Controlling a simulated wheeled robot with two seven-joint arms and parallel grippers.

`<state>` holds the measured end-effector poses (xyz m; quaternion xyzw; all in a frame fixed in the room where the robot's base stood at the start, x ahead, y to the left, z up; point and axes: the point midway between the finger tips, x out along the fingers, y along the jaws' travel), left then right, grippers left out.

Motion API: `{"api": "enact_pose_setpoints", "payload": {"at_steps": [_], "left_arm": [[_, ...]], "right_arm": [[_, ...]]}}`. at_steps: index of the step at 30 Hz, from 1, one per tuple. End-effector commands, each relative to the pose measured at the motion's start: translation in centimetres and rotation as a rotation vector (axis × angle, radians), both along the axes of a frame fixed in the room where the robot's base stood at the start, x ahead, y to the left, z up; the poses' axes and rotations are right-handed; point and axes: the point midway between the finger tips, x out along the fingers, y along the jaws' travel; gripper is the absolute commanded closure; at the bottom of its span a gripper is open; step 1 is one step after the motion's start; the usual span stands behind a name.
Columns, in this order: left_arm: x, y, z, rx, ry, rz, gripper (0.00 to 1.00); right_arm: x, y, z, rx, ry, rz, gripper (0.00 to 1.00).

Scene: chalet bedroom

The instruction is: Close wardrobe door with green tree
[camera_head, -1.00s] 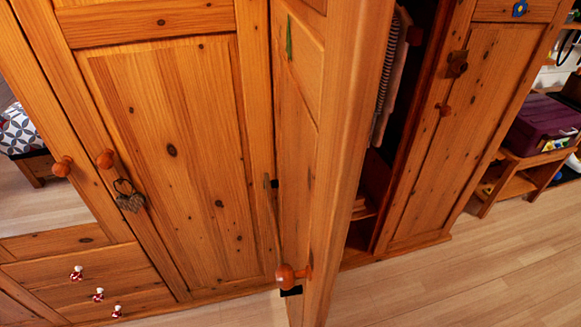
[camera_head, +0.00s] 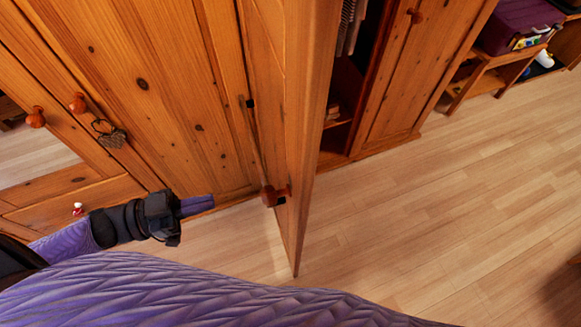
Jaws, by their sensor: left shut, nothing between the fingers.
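The open wooden wardrobe door (camera_head: 312,110) stands out into the room, seen nearly edge-on in the middle of the head view. Its round knob (camera_head: 271,196) is on the face turned to the left. The green tree is out of view above. My left gripper (camera_head: 207,204) reaches in from the lower left with its fingers shut and empty. It points right, towards the knob, with a gap between. It appears in front of the closed wardrobe front (camera_head: 165,90). My right gripper is not in view.
A heart ornament (camera_head: 113,137) hangs from a knob on the closed door at left. Right of the open door is the dark wardrobe opening with hanging clothes (camera_head: 350,24). A low shelf (camera_head: 497,68) with a purple case stands farther right. The wooden floor (camera_head: 440,230) there is clear.

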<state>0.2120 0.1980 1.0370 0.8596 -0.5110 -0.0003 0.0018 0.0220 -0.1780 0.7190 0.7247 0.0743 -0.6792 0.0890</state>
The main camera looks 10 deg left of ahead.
Motion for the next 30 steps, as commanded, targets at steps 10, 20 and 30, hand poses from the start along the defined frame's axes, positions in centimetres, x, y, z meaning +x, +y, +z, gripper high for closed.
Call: {"api": "enact_pose_setpoints", "payload": {"at_steps": [10, 20, 30], "left_arm": [[3.6, -6.2, 0.0, -0.003, -0.007, 0.006, 1.00], [6.3, -11.0, -0.1, 0.001, -0.003, 0.009, 1.00], [6.6, -11.6, -0.2, 0.002, -0.001, 0.008, 1.00]], "right_arm": [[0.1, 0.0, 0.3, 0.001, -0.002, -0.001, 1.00], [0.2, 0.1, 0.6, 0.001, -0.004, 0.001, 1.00], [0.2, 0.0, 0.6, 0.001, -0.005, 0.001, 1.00]]}}
